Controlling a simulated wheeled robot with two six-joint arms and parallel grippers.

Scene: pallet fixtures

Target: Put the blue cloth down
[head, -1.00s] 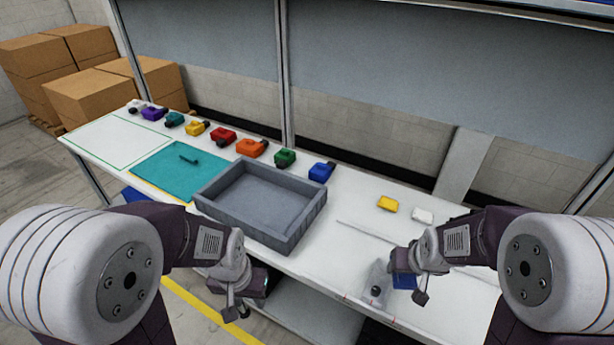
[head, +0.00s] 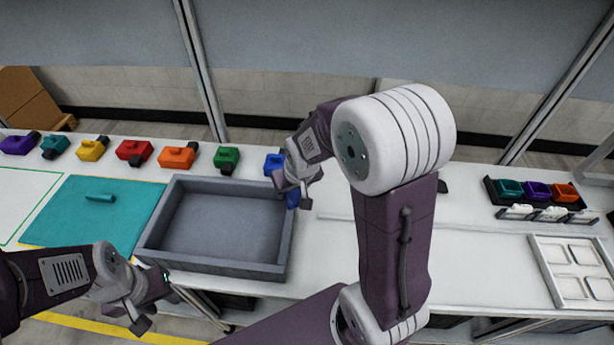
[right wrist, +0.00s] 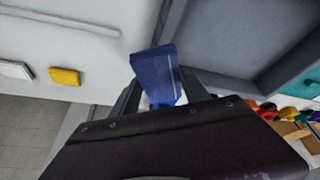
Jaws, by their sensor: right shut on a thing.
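The blue cloth (head: 292,199) is a small blue piece held by my right gripper (head: 292,190), by the right wall of the grey tray in the head view. In the right wrist view the blue cloth (right wrist: 156,72) sticks out between the fingers of my right gripper (right wrist: 160,98). The grey tray's edge is just right of it there, with white table to the left. I cannot tell whether the cloth touches the table. My left gripper (head: 152,300) hangs low in front of the table; its finger gap is unclear.
The grey tray (head: 165,245) is empty. A teal mat (head: 75,225) lies left of it. Several coloured blocks line the back, with a blue one (head: 273,163) close behind my right gripper. A yellow piece (right wrist: 64,76) and a white piece (right wrist: 15,70) lie on the table.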

